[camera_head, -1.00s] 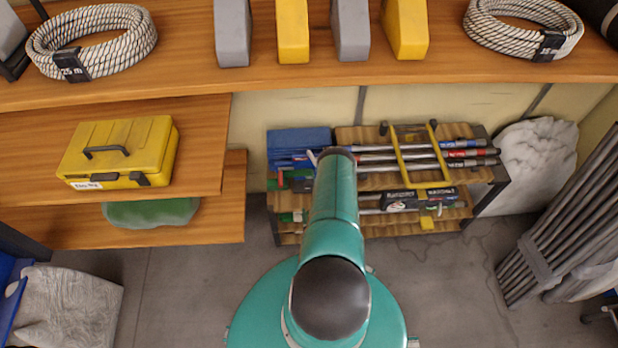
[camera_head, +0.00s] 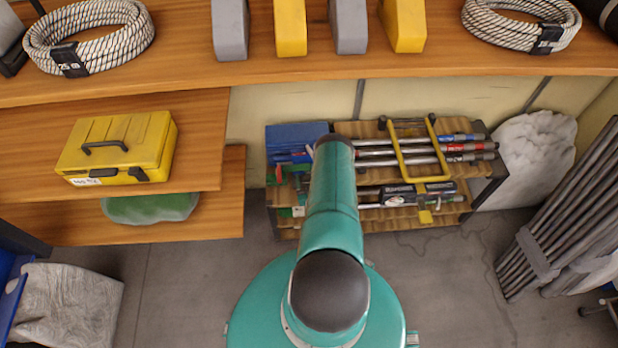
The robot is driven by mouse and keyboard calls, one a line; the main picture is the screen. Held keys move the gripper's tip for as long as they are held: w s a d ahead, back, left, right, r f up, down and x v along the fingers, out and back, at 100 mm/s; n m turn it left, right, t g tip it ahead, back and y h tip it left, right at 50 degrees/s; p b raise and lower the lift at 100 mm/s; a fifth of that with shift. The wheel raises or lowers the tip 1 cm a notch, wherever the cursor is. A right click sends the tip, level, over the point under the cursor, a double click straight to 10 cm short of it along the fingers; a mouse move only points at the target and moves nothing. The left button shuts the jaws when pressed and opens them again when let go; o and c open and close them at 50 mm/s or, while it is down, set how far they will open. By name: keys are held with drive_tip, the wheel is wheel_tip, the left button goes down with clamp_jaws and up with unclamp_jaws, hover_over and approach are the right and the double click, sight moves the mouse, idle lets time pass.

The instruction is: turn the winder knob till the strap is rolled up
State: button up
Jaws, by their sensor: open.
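I cannot make out a winder, its knob or a strap for certain in the head view. A yellow U-shaped frame (camera_head: 402,160) with dark ends stands at the rack, but I cannot tell whether it belongs to a winder. My teal arm reaches from the bottom middle toward the rack and covers part of its left side. My gripper does not show; the arm's far end hides what lies beyond it.
The low rack (camera_head: 480,203) holds several rods and a blue case (camera_head: 296,137). A wooden shelf (camera_head: 180,85) with coiled ropes (camera_head: 88,38) crosses the top. A yellow toolbox (camera_head: 117,147) sits left. Grey poles (camera_head: 560,215) lean right. Bare floor (camera_head: 185,285) shows beside me.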

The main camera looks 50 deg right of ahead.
drive_tip(key=shift+w+d, duration=0.1)
drive_tip(key=shift+d, duration=0.05)
drive_tip(key=c, duration=0.9)
drive_tip(key=shift+c, duration=0.2)
